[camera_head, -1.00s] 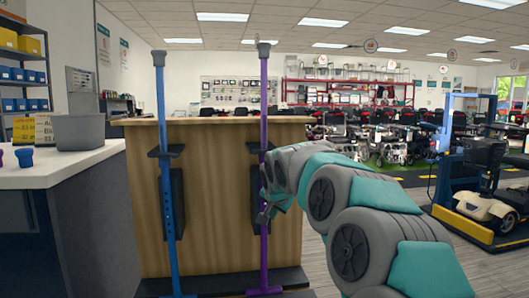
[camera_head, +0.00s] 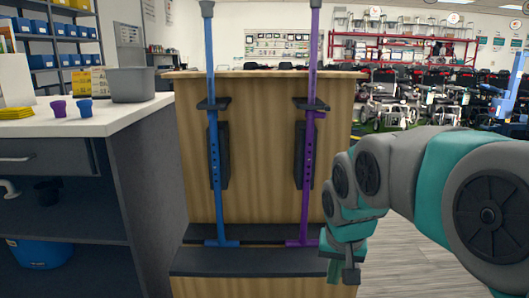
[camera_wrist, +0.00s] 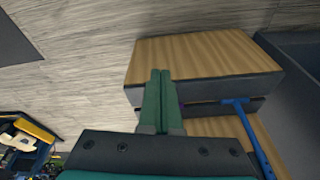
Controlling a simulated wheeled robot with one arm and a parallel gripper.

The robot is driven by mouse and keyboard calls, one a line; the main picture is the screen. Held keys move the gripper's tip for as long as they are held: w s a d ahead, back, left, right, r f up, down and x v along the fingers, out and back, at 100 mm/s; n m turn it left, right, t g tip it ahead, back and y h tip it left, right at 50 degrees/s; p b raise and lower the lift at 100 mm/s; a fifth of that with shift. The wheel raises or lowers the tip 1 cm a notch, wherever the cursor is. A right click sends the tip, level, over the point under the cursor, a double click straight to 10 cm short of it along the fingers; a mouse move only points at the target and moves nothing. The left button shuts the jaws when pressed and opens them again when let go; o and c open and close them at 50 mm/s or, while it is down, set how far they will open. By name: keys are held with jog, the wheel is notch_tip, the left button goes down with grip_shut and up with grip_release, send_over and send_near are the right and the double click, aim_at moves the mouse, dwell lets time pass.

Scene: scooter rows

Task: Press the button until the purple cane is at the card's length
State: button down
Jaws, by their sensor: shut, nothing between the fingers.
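The purple cane (camera_head: 309,150) stands upright against a wooden stand, its foot on a dark ledge. A row of small dark holes runs down its shaft. A button cannot be made out. My gripper (camera_head: 343,272) is low, to the right of the purple cane's foot and apart from it. In the wrist view my gripper's green fingers (camera_wrist: 160,78) are together and empty, with only a sliver of purple beside them. A white card-like sheet (camera_head: 14,83) stands on the counter at the left edge, cut off; nothing on it is readable.
A blue cane (camera_head: 213,150) stands left of the purple one, and its foot shows in the wrist view (camera_wrist: 238,108). The wooden stand (camera_head: 262,120) has a dark step (camera_head: 260,262). A counter (camera_head: 95,122) with cups and a grey bin is left. Floor is open at right.

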jog(key=s+f+n+g, duration=0.1)
jog(key=s+f, duration=0.3)
jog(key=s, duration=0.8)
jog(key=s+f+n+g, duration=0.1)
jog(key=s+f+g, duration=0.2)
jog(key=s, duration=0.9)
jog(key=shift+s+d+f+n+g+p, duration=0.3)
jog(key=shift+d+f+g, duration=0.1)
jog(key=shift+f, duration=0.1)
jog(key=shift+w, duration=0.1)
